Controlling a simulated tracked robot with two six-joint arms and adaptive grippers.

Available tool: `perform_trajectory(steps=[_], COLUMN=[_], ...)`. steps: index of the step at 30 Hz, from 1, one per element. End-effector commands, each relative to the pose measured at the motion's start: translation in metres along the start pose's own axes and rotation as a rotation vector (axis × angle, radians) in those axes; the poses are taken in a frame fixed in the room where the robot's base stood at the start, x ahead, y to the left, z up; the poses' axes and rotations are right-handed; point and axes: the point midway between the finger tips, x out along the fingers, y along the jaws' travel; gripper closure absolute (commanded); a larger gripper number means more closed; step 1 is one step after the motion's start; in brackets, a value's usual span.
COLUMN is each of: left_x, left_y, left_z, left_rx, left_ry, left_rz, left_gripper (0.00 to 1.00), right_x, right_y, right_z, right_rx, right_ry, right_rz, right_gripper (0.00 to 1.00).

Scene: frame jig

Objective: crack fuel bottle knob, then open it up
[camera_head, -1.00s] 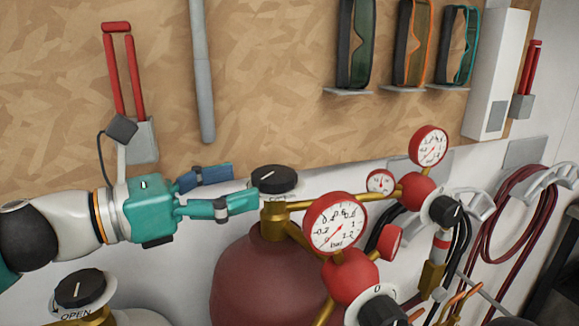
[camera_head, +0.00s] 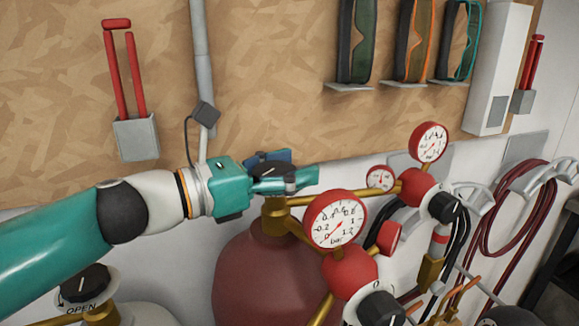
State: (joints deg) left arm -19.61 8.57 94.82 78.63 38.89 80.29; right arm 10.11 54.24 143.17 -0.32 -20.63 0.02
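The dark red bottle (camera_head: 255,275) stands at lower centre, with a brass valve on top. Its black knob (camera_head: 268,170) sits above the valve and is mostly hidden by my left gripper. My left gripper (camera_head: 283,170) comes in from the left at knob height. One finger lies behind the knob and the other in front of it, hiding the knob's front and its label. I cannot tell whether the fingers press on the knob. My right gripper is out of view.
A red-rimmed gauge (camera_head: 335,220) and red regulator (camera_head: 350,275) stand close right of the knob. A second gauge (camera_head: 429,143) is farther right. Another black knob (camera_head: 84,284) marked OPEN is at lower left. The chipboard wall (camera_head: 270,80) is behind.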

Motion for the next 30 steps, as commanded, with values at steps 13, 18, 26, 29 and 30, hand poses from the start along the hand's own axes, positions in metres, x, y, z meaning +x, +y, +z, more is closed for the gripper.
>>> perform_trajectory(steps=[13,18,26,29,30], left_x=[0.0,-0.001,-0.001,-0.001,-0.002], left_y=[0.001,0.001,0.004,0.006,0.007], left_z=[-0.001,-0.002,-0.003,-0.003,-0.003], left_rx=[0.001,0.002,0.003,0.002,0.001], left_ry=[0.0,0.0,-0.001,0.0,0.0], left_rz=[0.022,0.079,0.254,0.319,0.341], left_gripper=[0.75,0.75,0.75,0.75,0.75], right_x=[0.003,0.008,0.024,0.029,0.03], right_y=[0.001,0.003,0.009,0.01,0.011], right_z=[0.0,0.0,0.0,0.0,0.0], right_rx=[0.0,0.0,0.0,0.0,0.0], right_ry=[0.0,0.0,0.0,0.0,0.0], right_rz=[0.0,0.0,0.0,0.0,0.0], right_gripper=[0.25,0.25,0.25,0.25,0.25])
